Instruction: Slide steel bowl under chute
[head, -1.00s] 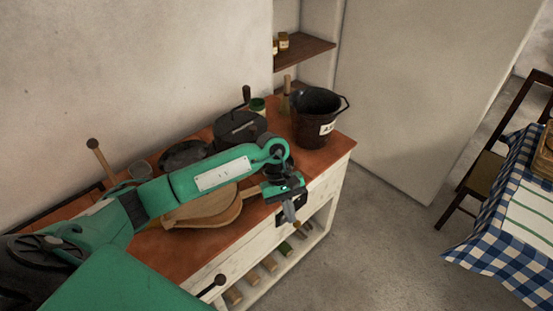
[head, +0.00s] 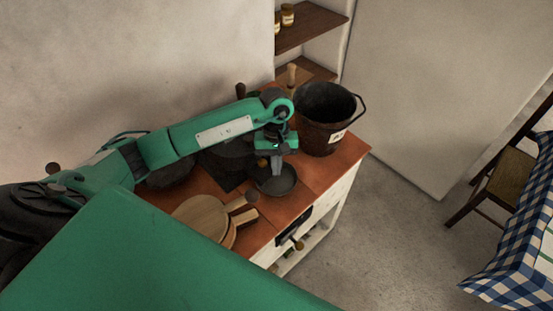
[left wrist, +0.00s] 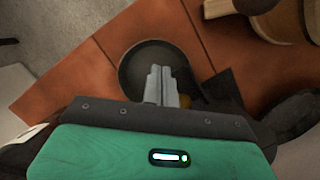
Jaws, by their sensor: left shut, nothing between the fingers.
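The steel bowl (head: 284,184) is a dark grey, shallow round dish on the red-brown countertop. In the left wrist view the bowl (left wrist: 134,72) sits behind my closed fingers. My left gripper (head: 276,169) points down over the bowl, shut and empty; its fingertips (left wrist: 159,70) appear within the bowl's outline. I cannot tell whether they touch it. A dark, boxy object (head: 228,158) stands beside the bowl, partly behind my left arm. I cannot make out a chute on it. My right gripper is not in view.
A dark bucket (head: 324,120) stands at the counter's far right end. Wooden paddle boards (head: 203,216) lie nearer me, left of the bowl. The counter's front edge is close to the bowl. A checked table (head: 515,250) stands at far right.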

